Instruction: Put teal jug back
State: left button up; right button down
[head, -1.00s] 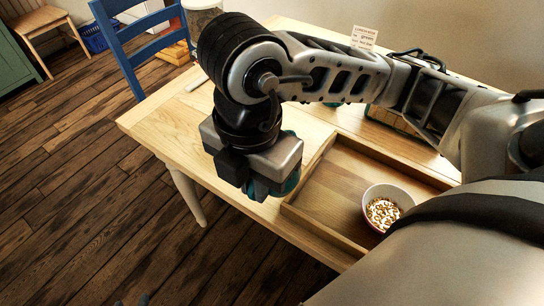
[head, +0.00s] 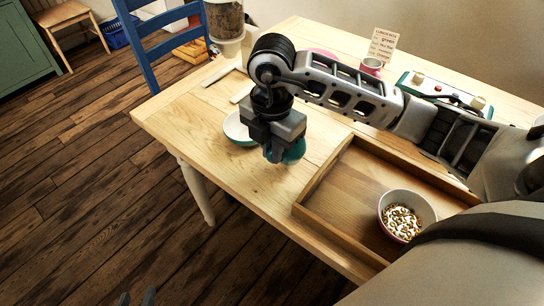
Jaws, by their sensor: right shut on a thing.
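The teal jug (head: 294,152) is mostly hidden behind my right gripper (head: 274,152). My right gripper points down and is shut on the jug, over the table between a teal-sided bowl and the wooden tray. I cannot tell whether the jug touches the table. Only the tips of my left gripper (head: 136,298) show at the bottom edge, low over the floor; they stand apart with nothing visible between them.
The wooden tray (head: 335,218) holds a bowl of cereal rings (head: 402,216). The teal-sided bowl (head: 236,128) is close behind my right gripper. A cereal dispenser (head: 226,22), a pink cup (head: 372,65), a lunch card (head: 383,44) and a teal-edged box (head: 440,88) stand further back. The table's left front is clear.

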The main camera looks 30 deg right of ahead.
notch_tip(320, 180, down, 2)
jog(key=shift+s+f, duration=0.1)
jog(key=shift+f, duration=0.05)
jog(key=shift+a+f, duration=0.1)
jog(key=shift+f, duration=0.1)
